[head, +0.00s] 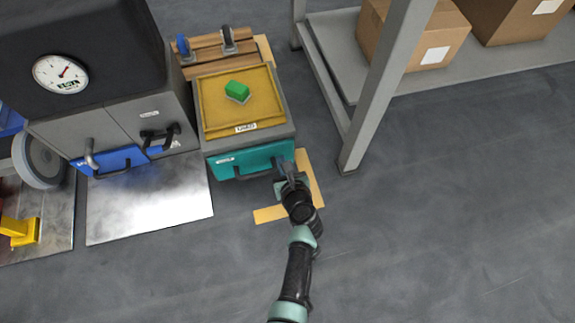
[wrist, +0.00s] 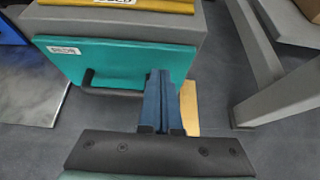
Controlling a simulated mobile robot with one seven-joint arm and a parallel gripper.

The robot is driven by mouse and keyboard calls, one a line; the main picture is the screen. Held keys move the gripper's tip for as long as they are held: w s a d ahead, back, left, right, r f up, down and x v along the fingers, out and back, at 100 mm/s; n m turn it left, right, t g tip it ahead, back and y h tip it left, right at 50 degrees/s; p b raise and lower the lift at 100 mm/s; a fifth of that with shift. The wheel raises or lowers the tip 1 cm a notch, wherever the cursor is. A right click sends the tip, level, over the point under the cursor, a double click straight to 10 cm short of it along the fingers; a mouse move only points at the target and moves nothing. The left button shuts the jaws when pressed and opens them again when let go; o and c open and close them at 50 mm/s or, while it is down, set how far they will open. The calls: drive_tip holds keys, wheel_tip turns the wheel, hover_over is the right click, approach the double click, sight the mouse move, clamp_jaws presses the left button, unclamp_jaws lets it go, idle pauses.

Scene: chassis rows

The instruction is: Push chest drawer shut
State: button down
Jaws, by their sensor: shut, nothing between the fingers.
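The chest is a grey box with a yellow tray (head: 212,95) on top. Its teal drawer front (head: 226,160) with a dark bar handle (head: 252,174) faces me. The drawer front also shows in the wrist view (wrist: 120,62), with a label at its upper left. The front looks nearly flush with the chest; any small gap is hard to tell. My gripper (head: 281,166) is shut and empty at the right end of the drawer front, right of the handle. In the wrist view its fingers (wrist: 158,80) reach the front's right part; contact cannot be told.
A green block (head: 237,90) sits in the yellow tray. A grey cabinet with a blue drawer (head: 110,160) and a dial stands left. A metal rack post (head: 375,90) and shelf with cardboard boxes (head: 420,35) stand right. The floor in front is clear.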

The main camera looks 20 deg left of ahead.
drive_tip(key=p+v, duration=0.6)
drive_tip(key=v, duration=0.4)
drive_tip(key=shift+s+d, duration=0.3)
drive_tip(key=shift+r, duration=0.1)
